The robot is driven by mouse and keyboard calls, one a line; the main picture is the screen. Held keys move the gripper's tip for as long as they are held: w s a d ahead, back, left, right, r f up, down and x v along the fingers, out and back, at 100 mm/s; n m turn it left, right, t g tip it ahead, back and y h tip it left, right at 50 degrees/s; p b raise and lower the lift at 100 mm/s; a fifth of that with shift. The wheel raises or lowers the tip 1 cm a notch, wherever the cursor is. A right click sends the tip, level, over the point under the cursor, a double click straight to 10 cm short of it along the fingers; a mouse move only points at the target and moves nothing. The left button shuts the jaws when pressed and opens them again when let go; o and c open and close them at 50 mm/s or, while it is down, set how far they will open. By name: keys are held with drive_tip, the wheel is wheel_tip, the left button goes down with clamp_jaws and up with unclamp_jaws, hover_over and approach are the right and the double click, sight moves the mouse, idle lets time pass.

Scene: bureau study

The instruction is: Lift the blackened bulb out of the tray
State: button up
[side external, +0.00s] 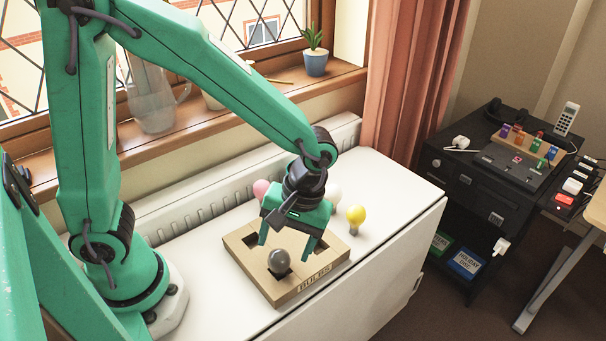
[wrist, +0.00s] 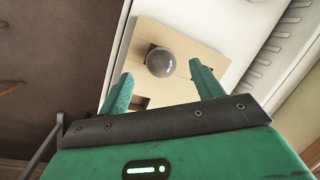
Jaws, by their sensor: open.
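The blackened bulb (side external: 279,261), dark grey and round, sits in a hole of the tan tray (side external: 240,247) marked "BULBS". In the wrist view the bulb (wrist: 161,62) shows as a grey ball on the tray (wrist: 205,43), ahead of my fingertips and between their lines. My gripper (side external: 287,243) is above the tray with its two green fingers spread. Nothing is between the fingers, and they look apart from the bulb. The wrist view shows the same open fingers of my gripper (wrist: 160,78). The bulb's base is hidden in the hole.
A yellow bulb (side external: 355,217) stands right of the tray on the white top (side external: 190,268). A pink bulb (side external: 261,189) and a pale bulb (side external: 333,194) are behind my gripper. A ribbed radiator (side external: 200,208) runs along the back. The tray has other holes, partly hidden.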

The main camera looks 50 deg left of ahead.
sight(282, 254)
drive_tip(key=shift+x, duration=1.95)
drive_tip(key=shift+c, duration=0.3)
drive_tip(key=c, duration=1)
